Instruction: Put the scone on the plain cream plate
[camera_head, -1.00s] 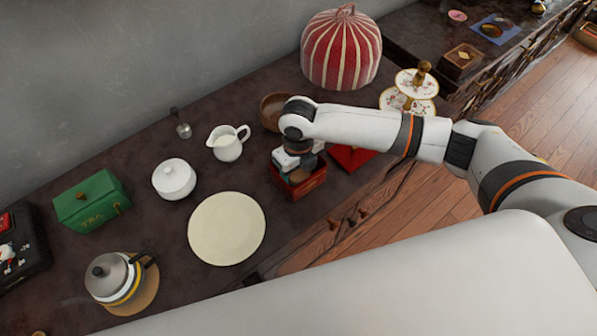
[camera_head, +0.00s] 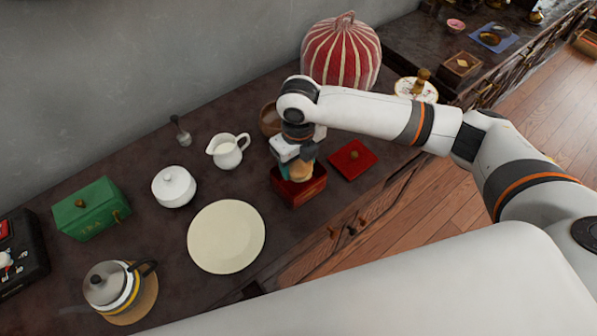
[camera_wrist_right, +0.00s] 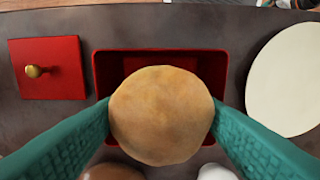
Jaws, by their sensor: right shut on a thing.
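The scone (camera_wrist_right: 161,115) is round and golden brown. In the right wrist view it sits between the two green fingers of my right gripper (camera_wrist_right: 162,122), which is shut on it. In the head view the right gripper (camera_head: 302,170) holds the scone (camera_head: 301,171) above the open red box (camera_head: 299,190). The plain cream plate (camera_head: 226,236) lies bare on the counter, to the left of the red box; part of it shows at the right of the wrist view (camera_wrist_right: 290,82). My left gripper is in neither view.
The red lid (camera_head: 352,160) lies right of the box. A cream jug (camera_head: 228,151), a white lidded bowl (camera_head: 174,187), a green tea box (camera_head: 92,208) and a teapot (camera_head: 112,286) stand around the plate. A brown bowl (camera_head: 270,118) is behind the gripper.

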